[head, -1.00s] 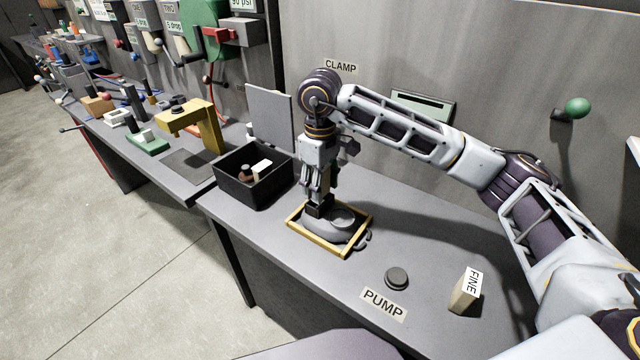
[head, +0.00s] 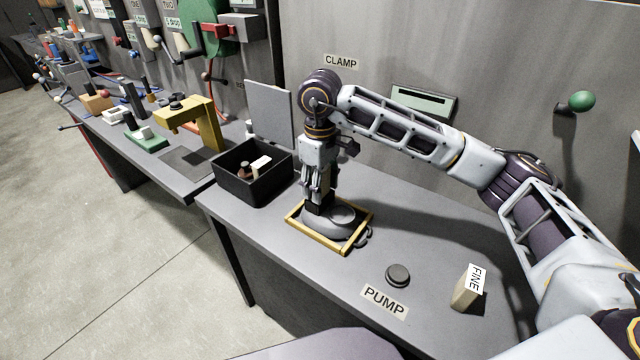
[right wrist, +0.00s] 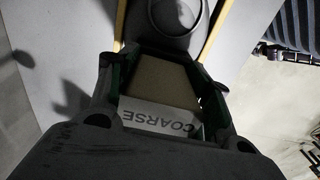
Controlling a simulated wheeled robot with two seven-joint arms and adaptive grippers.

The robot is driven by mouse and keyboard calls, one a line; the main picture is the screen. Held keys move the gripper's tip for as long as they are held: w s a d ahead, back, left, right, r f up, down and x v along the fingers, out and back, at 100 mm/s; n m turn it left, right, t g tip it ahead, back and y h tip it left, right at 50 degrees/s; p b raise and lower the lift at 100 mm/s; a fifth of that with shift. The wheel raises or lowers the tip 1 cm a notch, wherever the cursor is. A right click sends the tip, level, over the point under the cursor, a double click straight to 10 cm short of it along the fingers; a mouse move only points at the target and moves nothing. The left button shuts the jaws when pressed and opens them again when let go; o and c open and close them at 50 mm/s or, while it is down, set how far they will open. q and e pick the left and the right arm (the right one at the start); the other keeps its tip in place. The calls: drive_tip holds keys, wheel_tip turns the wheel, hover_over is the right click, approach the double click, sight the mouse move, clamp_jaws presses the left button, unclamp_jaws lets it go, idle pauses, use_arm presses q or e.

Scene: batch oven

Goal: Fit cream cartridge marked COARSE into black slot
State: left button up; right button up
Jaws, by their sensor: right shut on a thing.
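My right gripper (head: 318,188) points straight down at the left part of a grey round fixture (head: 325,228) inside a yellow frame. It is shut on the cream cartridge (right wrist: 163,85), whose white COARSE label shows upside down in the right wrist view. In the head view the fingers hide the cartridge. A black block (head: 318,207) shows right below the fingertips; I cannot tell whether the cartridge touches or enters it. Another black slot (head: 424,100) is in a pale panel on the back wall. My left gripper is not in view.
A cream block marked FINE (head: 467,289) stands at the bench's front right, near a dark round button (head: 397,275) above the PUMP label. A black open box (head: 250,188) stands left of the frame (head: 318,242). A green-knobbed lever (head: 581,101) is on the wall.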

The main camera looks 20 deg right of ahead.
drive_tip(key=shift+f+b, duration=0.5)
drive_tip(key=shift+f, duration=0.1)
drive_tip(key=o, duration=1.1)
drive_tip(key=shift+r, duration=0.15)
drive_tip(key=shift+r, duration=5.85)
drive_tip(key=shift+r, duration=0.1)
wheel_tip(320, 180, up, 9)
drive_tip(key=p, duration=0.9)
drive_tip(key=shift+r+p, duration=0.45)
drive_tip(key=shift+p, duration=0.15)
